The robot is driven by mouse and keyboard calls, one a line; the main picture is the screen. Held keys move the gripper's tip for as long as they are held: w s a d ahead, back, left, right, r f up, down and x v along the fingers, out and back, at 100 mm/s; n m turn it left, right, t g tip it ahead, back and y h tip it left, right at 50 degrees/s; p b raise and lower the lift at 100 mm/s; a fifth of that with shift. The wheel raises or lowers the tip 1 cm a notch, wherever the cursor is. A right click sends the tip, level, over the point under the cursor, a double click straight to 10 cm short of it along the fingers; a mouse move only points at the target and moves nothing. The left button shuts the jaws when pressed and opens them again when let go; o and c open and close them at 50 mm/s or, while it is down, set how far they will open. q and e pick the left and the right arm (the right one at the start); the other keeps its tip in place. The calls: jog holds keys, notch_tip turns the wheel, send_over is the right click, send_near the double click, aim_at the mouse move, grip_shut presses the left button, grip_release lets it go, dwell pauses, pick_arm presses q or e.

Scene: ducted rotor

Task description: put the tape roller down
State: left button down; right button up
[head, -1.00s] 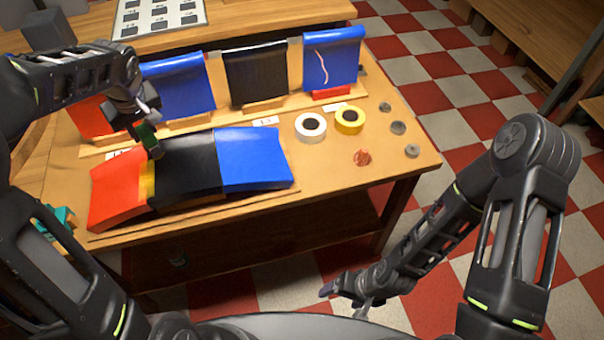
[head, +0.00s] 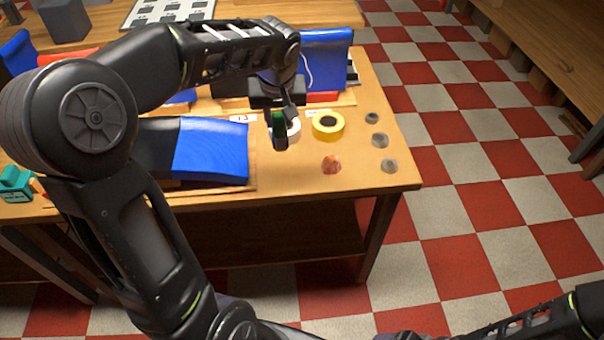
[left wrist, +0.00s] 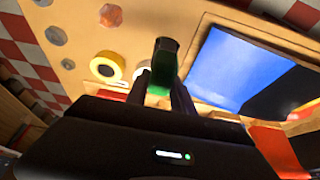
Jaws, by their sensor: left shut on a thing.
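The tape roller (head: 279,124), small with a green handle and a dark roller end, is held by my left gripper (head: 279,110). The gripper is shut on it, above the table beside the white tape roll (head: 293,129), which is partly hidden behind it. In the left wrist view the tape roller (left wrist: 163,68) stands out between the fingers of my left gripper (left wrist: 163,88). A gap to the table top cannot be measured, but the roller appears raised. My right gripper is not clearly visible; only part of that arm shows at the lower right.
A yellow tape roll (head: 328,125), a reddish lump (head: 332,164) and several grey discs (head: 379,140) lie on the table (head: 300,180) to the right. The blue curved panel (head: 211,153) is left of the gripper. Bare wood lies between panel and lump.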

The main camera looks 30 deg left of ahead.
aim_at(278, 137)
pick_arm(q)
jog(key=shift+a, duration=0.25)
jog(key=shift+d+f, duration=0.1)
jog(key=shift+f, duration=3.05)
jog(key=shift+f, duration=1.85)
jog(key=shift+f, duration=0.1)
